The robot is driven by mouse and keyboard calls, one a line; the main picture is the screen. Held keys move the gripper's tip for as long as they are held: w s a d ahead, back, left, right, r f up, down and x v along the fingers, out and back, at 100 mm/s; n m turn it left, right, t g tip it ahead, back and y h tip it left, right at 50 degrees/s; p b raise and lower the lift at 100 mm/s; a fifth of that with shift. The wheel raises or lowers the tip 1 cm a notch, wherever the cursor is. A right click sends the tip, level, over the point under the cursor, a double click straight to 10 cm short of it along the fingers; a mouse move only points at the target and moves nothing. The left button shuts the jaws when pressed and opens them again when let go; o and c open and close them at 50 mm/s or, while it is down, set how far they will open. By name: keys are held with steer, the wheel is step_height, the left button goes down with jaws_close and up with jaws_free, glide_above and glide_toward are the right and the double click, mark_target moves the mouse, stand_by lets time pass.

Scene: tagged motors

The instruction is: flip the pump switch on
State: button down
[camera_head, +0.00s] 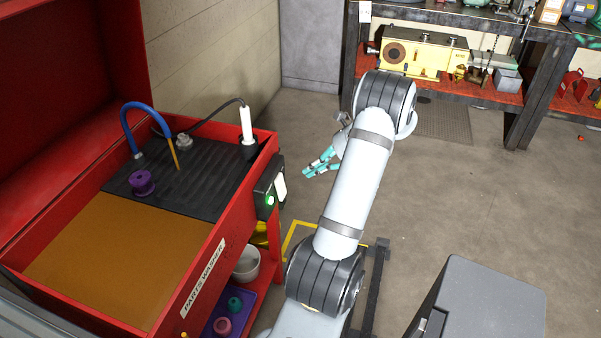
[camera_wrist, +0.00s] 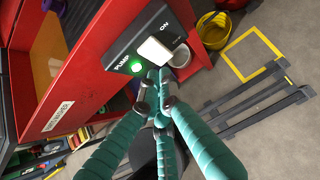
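The pump switch (camera_wrist: 154,51) is a white rocker on a black panel on the outer side of the red parts washer (camera_wrist: 80,75). The panel reads "PUMP" and "ON", with a glowing green light (camera_wrist: 136,67) beside the rocker. In the head view the white switch (camera_head: 280,187) faces right, toward my arm. My gripper (camera_wrist: 158,84) has teal fingers drawn together at the tips with nothing between them. The tips appear just below the rocker in the wrist view; contact is not clear. In the head view my gripper (camera_head: 308,171) is right of the panel, apart from it.
A white bucket (camera_head: 246,264) is below the panel. A workbench (camera_head: 470,15) stands behind. A grey box (camera_head: 485,305) is at lower right.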

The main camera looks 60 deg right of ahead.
steer(key=a+v, duration=0.1)
steer(key=v, duration=0.5)
steer(key=shift+w+d+r, duration=0.3)
steer(key=shift+d+r, duration=0.05)
steer(key=shift+d, duration=0.1)
